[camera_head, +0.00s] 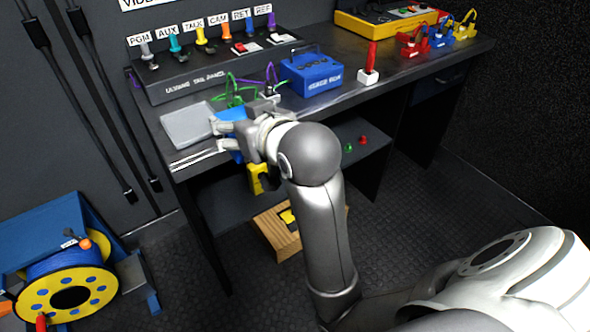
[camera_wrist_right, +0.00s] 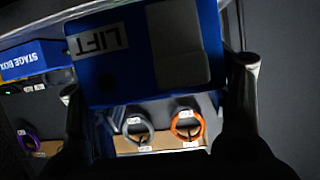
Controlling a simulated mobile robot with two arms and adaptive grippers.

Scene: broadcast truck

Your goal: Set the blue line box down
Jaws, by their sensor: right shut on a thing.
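The blue line box (camera_head: 233,114) is in my right gripper (camera_head: 246,127), mostly hidden by the hand in the head view. In the right wrist view the blue box (camera_wrist_right: 105,75) fills the space between the two fingers (camera_wrist_right: 160,85) and carries a white "LIFT" label and a grey panel. In the head view it is at the front edge of the bench (camera_head: 335,105), just right of a flat light grey pad (camera_head: 187,125). I cannot tell whether it touches the bench. My left gripper is not in view.
A blue stage box (camera_head: 312,74) with cables stands behind and right of the hand. A labelled panel (camera_head: 200,80) runs along the back. A red-handled item (camera_head: 369,70) stands further right. A cable reel (camera_head: 68,290) and wooden crate (camera_head: 275,236) are on the floor.

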